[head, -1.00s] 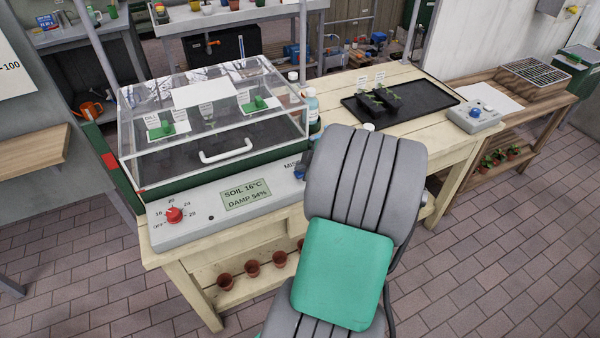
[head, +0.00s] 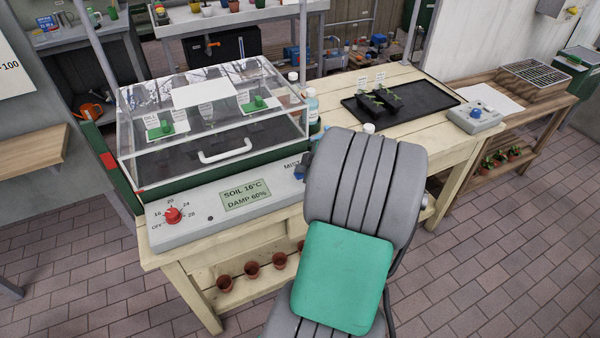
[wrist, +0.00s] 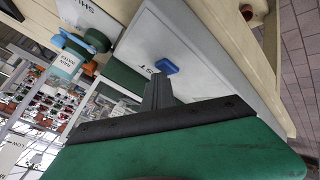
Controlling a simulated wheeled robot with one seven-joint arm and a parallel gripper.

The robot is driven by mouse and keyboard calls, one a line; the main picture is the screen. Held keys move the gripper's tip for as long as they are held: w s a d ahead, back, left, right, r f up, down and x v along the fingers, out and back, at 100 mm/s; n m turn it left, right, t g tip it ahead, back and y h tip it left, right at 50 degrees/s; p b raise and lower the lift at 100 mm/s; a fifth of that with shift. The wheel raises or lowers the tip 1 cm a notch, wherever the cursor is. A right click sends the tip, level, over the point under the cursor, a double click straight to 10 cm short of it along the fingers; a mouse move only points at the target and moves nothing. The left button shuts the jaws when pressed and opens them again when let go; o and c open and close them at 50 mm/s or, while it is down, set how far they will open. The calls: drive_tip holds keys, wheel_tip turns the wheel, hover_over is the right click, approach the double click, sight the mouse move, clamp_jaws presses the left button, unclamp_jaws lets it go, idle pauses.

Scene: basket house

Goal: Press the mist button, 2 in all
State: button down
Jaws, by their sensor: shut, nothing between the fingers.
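The mist button (wrist: 168,67) is a small blue block on the pale grey control panel, beside printed lettering, in the wrist view. In the head view the mist button (head: 299,174) shows next to the word MIST, at the left edge of my arm, which partly covers it. My gripper (wrist: 160,78) is shut and empty. Its dark fingertips are close to the button in the wrist view; I cannot tell whether they touch. In the head view my arm hides the fingers. The panel display (head: 246,194) reads SOIL 16°C, DAMP 60%.
A red dial (head: 173,215) sits at the panel's left end. A clear propagator lid (head: 205,150) with a white handle stands behind the panel. Bottles (head: 312,105) stand at its right. A black tray (head: 430,100) with seedlings and a grey box with a blue knob (head: 477,113) lie further right.

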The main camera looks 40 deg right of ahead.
sight(302, 175)
drive_tip(key=shift+r+p, duration=0.3)
drive_tip(key=shift+r, duration=0.55)
drive_tip(key=shift+r+p, duration=1.1)
drive_tip(key=shift+r, duration=1.45)
